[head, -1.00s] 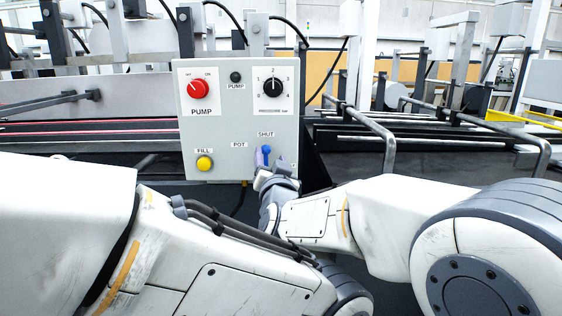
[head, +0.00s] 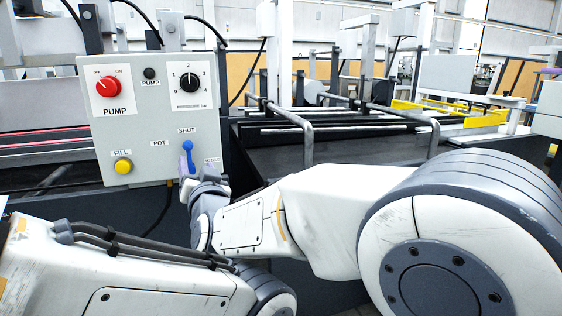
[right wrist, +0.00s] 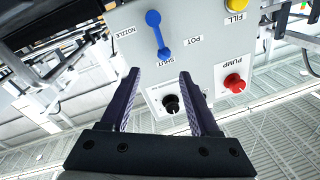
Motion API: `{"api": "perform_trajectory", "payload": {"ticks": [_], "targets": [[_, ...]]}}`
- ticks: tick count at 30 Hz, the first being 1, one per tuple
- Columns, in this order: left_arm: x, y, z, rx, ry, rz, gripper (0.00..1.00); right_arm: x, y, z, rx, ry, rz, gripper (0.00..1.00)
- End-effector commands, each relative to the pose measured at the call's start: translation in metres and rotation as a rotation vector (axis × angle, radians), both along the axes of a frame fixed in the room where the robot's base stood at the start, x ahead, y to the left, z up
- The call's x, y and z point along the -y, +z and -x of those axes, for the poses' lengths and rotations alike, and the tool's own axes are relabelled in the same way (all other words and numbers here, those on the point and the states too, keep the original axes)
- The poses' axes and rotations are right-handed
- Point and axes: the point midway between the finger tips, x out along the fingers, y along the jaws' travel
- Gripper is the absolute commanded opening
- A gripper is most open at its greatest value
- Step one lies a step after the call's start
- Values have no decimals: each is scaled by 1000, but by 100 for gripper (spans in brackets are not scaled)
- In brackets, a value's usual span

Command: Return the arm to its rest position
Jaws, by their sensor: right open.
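The blue lever (head: 189,158) is on the grey control panel (head: 140,125), below the SHUT label and between POT and NOZZLE. It stands roughly upright, in line with SHUT. In the right wrist view, where the panel appears upside down, the lever (right wrist: 157,34) is whole and lies beyond the fingertips. My right gripper (head: 186,172) is in front of the panel's lower right part, close to the lever in the head view. In the right wrist view its purple fingers (right wrist: 160,82) are apart with nothing between them. My left gripper is not in view.
The panel also bears a red PUMP knob (head: 108,87), a black pressure dial (head: 189,82) and a yellow FILL button (head: 123,166). A bent metal rail (head: 306,135) and a dark machine bed (head: 345,152) lie right of the panel. A yellow frame (head: 480,120) stands farther right.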

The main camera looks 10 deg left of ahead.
Motion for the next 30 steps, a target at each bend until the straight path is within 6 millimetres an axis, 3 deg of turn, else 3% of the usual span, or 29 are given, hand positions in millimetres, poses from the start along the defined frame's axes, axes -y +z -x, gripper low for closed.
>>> {"api": "perform_trajectory", "payload": {"ticks": [5, 8, 11, 15, 18, 24, 30], "targets": [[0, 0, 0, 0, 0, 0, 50, 61, -46, -31, -113, -41, 150, 62], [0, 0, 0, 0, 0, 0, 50, 120, -90, -43, -239, -72, 279, 62], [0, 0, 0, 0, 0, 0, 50, 184, -134, -42, -381, -106, 396, 62], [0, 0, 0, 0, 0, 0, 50, 271, -191, -16, -598, -150, 531, 62], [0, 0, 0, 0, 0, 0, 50, 323, -223, 13, -746, -174, 601, 62], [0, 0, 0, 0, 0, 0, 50, 384, -259, 65, -951, -201, 673, 62], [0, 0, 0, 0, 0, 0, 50, 421, -279, 109, -1100, -214, 710, 62]]}}
